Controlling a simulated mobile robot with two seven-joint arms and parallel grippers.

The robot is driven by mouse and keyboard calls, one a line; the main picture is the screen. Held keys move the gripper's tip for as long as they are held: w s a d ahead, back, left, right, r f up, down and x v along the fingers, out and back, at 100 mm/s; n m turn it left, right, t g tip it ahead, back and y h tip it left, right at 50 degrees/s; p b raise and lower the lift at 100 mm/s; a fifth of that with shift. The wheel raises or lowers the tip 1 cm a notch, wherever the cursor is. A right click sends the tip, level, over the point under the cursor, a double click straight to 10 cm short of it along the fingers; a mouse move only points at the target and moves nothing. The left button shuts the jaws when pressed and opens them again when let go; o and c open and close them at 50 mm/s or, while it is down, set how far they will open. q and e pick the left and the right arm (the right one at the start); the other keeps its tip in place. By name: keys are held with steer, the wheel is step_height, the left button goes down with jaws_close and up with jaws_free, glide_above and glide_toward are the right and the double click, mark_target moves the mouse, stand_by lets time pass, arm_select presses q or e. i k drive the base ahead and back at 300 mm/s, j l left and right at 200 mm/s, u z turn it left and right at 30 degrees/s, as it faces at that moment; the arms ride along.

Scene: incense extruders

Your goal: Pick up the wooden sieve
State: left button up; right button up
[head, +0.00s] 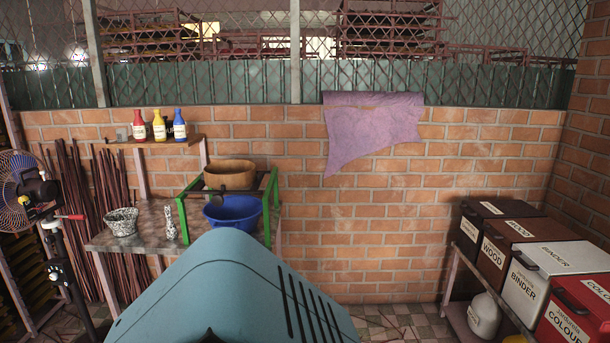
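The wooden sieve (229,173) is a round, brown, shallow-walled vessel. It sits on top of a green metal frame (183,215) on the worktable, left of the centre of the head view. A blue basin (232,212) is below it inside the frame. The inside and the bottom of the sieve are mostly hidden from this angle. Neither of my grippers shows in the head view, and nothing is seen holding the sieve.
A speckled bowl (121,222) and a small speckled pestle-like piece (171,223) are on the worktable (145,240). Coloured bottles (159,126) stand on a wall shelf above. A fan (28,190) is at far left. Labelled boxes (520,240) line a right-hand shelf.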

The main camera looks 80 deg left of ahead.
mark_target(231, 173)
steer(key=u, duration=3.05)
